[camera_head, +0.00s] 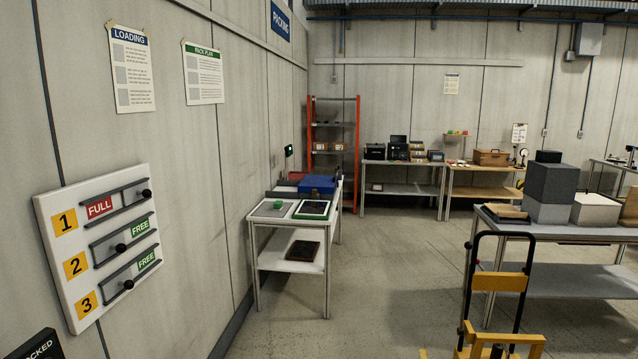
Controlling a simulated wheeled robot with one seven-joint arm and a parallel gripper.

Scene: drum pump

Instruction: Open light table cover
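A low workbench (253,220) stands against the left wall, some way ahead. A flat dark panel with a pale and green border (312,209) lies on its front right. A light grey flat panel (272,208) with a small green object (278,205) on it lies to the left. I cannot tell for sure which of these is the light table or its cover. My gripper is not in view.
A white board (108,243) with three sliders, marked FULL, FREE and FREE, hangs close on the left wall. A yellow and black hand truck (500,281) stands at the lower right, before a table with grey boxes (551,182). Floor between is clear.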

